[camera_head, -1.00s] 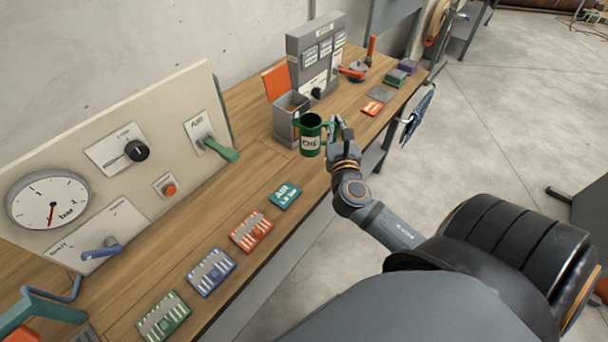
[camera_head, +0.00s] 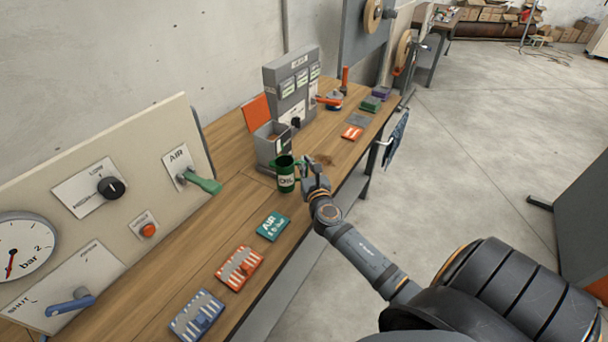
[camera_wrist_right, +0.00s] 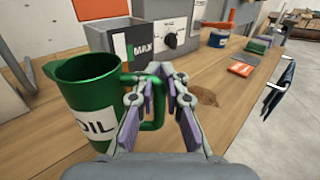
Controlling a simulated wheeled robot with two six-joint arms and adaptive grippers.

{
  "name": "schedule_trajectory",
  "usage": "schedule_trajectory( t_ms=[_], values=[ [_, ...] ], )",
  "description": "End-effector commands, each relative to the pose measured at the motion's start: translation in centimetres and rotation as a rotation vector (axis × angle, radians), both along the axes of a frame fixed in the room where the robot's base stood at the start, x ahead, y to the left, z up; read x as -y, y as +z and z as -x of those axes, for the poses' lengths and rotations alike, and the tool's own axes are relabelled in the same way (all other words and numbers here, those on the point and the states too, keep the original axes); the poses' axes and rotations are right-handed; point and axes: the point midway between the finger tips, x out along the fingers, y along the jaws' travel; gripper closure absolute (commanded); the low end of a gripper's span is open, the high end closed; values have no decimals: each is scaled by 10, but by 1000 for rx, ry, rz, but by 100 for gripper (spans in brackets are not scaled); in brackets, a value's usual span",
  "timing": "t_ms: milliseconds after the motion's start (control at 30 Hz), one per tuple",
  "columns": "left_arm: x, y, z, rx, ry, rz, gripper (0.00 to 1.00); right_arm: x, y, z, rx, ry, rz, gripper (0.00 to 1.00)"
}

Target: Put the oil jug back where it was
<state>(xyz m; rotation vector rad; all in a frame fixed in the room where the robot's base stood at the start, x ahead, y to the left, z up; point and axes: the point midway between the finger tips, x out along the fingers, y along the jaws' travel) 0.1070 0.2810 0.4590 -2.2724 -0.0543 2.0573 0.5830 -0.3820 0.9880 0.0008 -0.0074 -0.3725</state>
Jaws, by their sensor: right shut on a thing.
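The green oil jug (camera_head: 286,176) with its white OIL label stands upright at the bench, just in front of the grey open box. In the right wrist view the jug (camera_wrist_right: 88,92) is at the left, its handle between the fingers. My right gripper (camera_head: 309,167) is shut on the jug's handle from the right side; it also shows in the right wrist view (camera_wrist_right: 163,100). I cannot tell whether the jug's base touches the wood. A dark brown stain (camera_wrist_right: 206,96) is on the bench right of the gripper. My left gripper is not in view.
The grey box (camera_head: 267,150) marked MAX stands close behind the jug, beside a grey machine (camera_head: 291,85). A teal AIR card (camera_head: 273,226) and an orange card (camera_head: 240,267) lie nearer on the bench. A panel with gauge and levers (camera_head: 130,190) is at the left.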

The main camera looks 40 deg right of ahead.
Motion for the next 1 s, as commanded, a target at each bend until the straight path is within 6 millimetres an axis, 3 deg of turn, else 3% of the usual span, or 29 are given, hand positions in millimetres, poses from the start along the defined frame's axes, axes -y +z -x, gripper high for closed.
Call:
schedule_trajectory(
  t_ms=[267,467,900,933,1000],
  values=[
    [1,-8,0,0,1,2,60,4,-14,-11,2,0,0,100],
    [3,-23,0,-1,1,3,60,5,-46,-14,0,0,0,100],
    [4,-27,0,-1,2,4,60,5,-52,-13,2,0,0,100],
    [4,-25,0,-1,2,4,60,5,-51,-13,1,0,-1,87],
    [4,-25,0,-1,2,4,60,5,-51,-13,1,0,-1,78]
  ],
)
